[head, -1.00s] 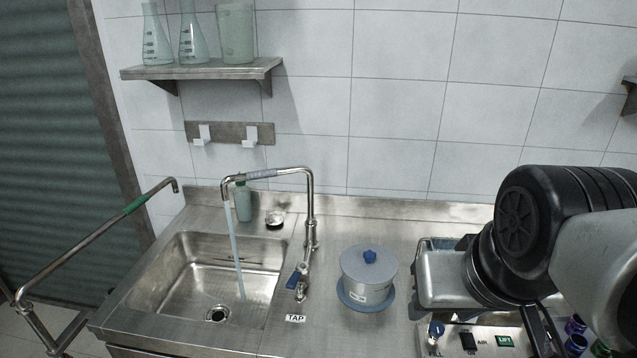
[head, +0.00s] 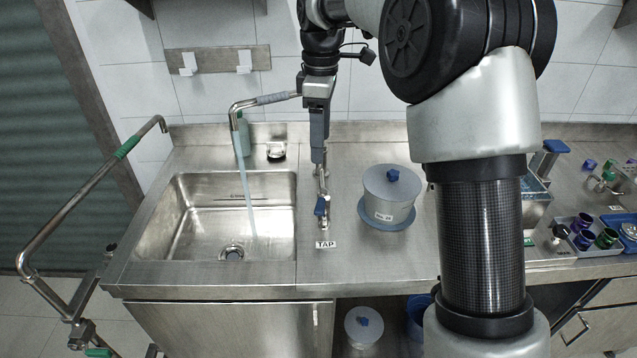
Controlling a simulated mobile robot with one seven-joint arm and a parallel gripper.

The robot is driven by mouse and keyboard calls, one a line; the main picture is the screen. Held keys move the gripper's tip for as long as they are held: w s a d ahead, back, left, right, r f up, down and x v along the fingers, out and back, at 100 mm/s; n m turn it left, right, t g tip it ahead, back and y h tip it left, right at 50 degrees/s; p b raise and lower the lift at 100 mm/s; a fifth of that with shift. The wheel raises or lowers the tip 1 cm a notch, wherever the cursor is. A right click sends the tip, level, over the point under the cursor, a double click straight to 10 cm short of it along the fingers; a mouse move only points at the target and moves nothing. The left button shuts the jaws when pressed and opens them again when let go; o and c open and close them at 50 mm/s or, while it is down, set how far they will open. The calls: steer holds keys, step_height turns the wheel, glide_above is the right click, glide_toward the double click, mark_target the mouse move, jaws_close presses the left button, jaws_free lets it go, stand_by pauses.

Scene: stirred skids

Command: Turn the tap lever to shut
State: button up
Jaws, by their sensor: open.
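The tap (head: 243,104) is a steel gooseneck with a grey sleeve at the right of the sink, and water (head: 250,205) runs from its spout into the basin. Its blue lever (head: 320,207) sits low on the tap body, behind the TAP label (head: 326,244). My gripper (head: 319,160) points down in front of the tap's upright pipe and hides part of it. Its fingertips are just above the lever in the picture; whether they touch the tap is unclear. It is open, with nothing seen held.
The steel sink (head: 170,215) is left of the tap. A lidded grey pot (head: 388,190) stands close on the right on a blue base. A bent rail (head: 85,205) with green bands is at the far left. Trays of coloured parts (head: 590,232) lie far right.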

mark_target(320, 205)
step_height(320, 205, down, 18)
steer(key=shift+w+r+b, duration=0.1)
steer(key=shift+r+b, duration=0.15)
steer(key=shift+b, duration=0.35)
steer(key=shift+f, duration=0.1)
steer(key=c, duration=1.4)
steer(key=shift+o, duration=0.2)
